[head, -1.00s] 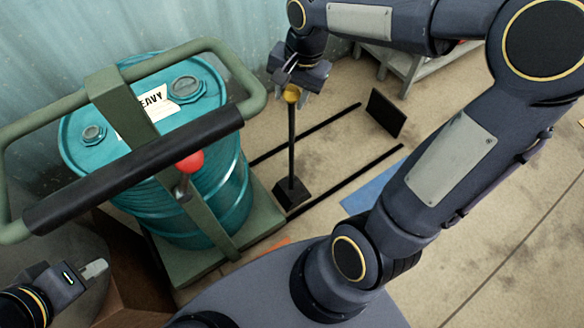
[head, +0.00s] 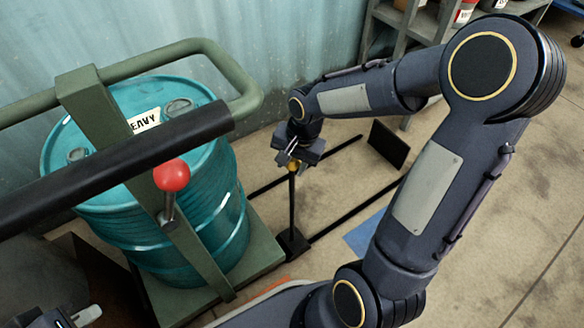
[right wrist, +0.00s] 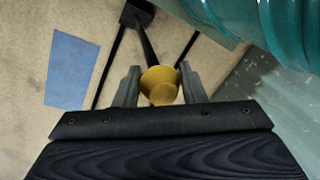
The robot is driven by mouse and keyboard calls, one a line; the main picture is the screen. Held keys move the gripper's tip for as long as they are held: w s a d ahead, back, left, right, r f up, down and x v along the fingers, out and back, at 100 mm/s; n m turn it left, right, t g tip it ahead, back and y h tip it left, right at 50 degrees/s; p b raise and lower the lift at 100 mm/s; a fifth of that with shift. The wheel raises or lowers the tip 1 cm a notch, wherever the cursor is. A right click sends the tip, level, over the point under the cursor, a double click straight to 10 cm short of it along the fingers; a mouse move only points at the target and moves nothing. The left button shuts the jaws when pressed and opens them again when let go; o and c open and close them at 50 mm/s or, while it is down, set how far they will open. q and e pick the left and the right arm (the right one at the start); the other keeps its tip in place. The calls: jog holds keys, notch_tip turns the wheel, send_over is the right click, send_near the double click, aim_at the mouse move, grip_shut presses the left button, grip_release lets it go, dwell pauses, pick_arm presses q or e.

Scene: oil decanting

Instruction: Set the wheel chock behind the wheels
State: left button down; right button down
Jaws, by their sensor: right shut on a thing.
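The wheel chock is a black block (head: 293,243) at the foot of a thin upright black rod with a yellow knob (head: 293,167). It is low at the floor, close beside the right edge of the green cart (head: 262,249). I cannot tell whether it touches the cart or floor. My right gripper (head: 293,160) is shut on the yellow knob, which shows between the fingers in the right wrist view (right wrist: 160,84). The cart carries a teal drum (head: 215,215). The cart's wheels are hidden. My left gripper (head: 85,316) is partly in view at the bottom left; its jaw opening is unclear.
Two black floor lines run from near the cart to a black upright plate (head: 388,144). A blue floor patch (head: 366,236) lies right of them. A red-knobbed lever (head: 171,176) is on the cart. Shelving (head: 410,45) stands at the back right. Open floor lies to the right.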

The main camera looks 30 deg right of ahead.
jog(key=shift+f, duration=0.3)
jog(key=c, duration=0.9)
grip_release()
jog(key=shift+f, duration=0.1)
jog(key=shift+r, duration=0.3)
notch_tip(320, 180, up, 10)
jog(key=s+d+r+p, duration=0.1)
jog(key=s+p, duration=0.1)
jog(key=p, duration=0.3)
jog(key=s+a+r+n+t+y, duration=0.1)
jog(key=s+a+r+n+t, duration=0.1)
jog(key=s+n, duration=0.2)
jog(key=s+a+r+n+t+y, duration=0.1)
jog(key=s+a+r+n, duration=0.1)
jog(key=s, duration=0.9)
jog(key=shift+a+n+t, duration=0.4)
jog(key=shift+a+n, duration=0.1)
jog(key=shift+n, duration=0.9)
